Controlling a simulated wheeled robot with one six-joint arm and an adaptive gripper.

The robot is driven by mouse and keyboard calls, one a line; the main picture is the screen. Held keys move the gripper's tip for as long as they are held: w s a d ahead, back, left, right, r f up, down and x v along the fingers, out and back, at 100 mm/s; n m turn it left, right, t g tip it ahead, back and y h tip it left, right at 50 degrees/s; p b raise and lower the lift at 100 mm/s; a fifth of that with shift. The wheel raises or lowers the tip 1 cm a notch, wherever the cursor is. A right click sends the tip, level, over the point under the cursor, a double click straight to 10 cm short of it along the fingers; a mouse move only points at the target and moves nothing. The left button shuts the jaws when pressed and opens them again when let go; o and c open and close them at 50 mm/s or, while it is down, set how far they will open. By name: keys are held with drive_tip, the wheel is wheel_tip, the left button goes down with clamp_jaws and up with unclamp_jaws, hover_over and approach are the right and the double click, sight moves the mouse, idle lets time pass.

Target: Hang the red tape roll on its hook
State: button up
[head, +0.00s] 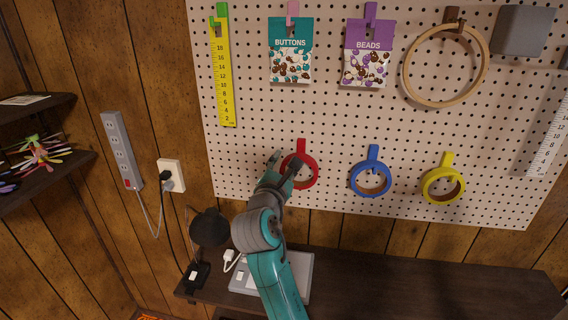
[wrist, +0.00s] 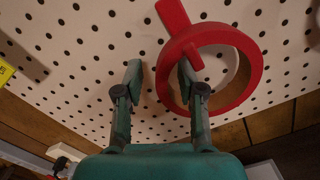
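The red tape roll (head: 313,172) is up against the pegboard at its red hook (head: 300,146), and it appears to hang there. The wrist view shows the roll (wrist: 251,75) large and close, with the hook (wrist: 172,14) crossing its upper left rim. My gripper (head: 286,160) is at the roll's left side. In the wrist view my gripper (wrist: 160,72) has its fingers apart. The left finger is outside the ring, and the right finger overlaps the ring's left inner edge. The roll's left band lies partly between them; no firm grip shows.
A blue roll (head: 356,182) and a yellow roll (head: 428,190) hang to the right. Above are a yellow ruler (head: 226,80), buttons and beads packets, and a wooden hoop (head: 407,75). A dark table (head: 420,285) is below; a black lamp (head: 209,228) stands left of my arm.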

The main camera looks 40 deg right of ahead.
drive_tip(key=v, duration=1.1)
drive_tip(key=shift+s+a, duration=0.2)
drive_tip(key=shift+a, duration=0.05)
drive_tip(key=shift+f, duration=0.1)
idle(0.4)
drive_tip(key=s+a+f+m+t+y, duration=0.1)
drive_tip(key=s+a+f+y, duration=0.25)
drive_tip(key=f, duration=0.45)
drive_tip(key=s+a+f+m+t+y, duration=0.1)
drive_tip(key=s+a+f+t+y, duration=0.2)
drive_tip(key=f, duration=0.5)
drive_tip(key=s+a+f+m+y, duration=0.1)
drive_tip(key=s+a+f+y, duration=0.3)
drive_tip(key=f, duration=0.4)
drive_tip(key=s+a+f+m+y, duration=0.1)
drive_tip(key=s+a+m+y, duration=0.1)
drive_tip(key=s+m, duration=0.6)
drive_tip(key=s+a+f+m+y, duration=0.1)
drive_tip(key=s+m, duration=0.7)
drive_tip(key=s, duration=1.1)
drive_tip(key=shift+s+a+y, duration=0.35)
drive_tip(key=shift+a+y, duration=0.3)
drive_tip(key=shift+y, duration=0.1)
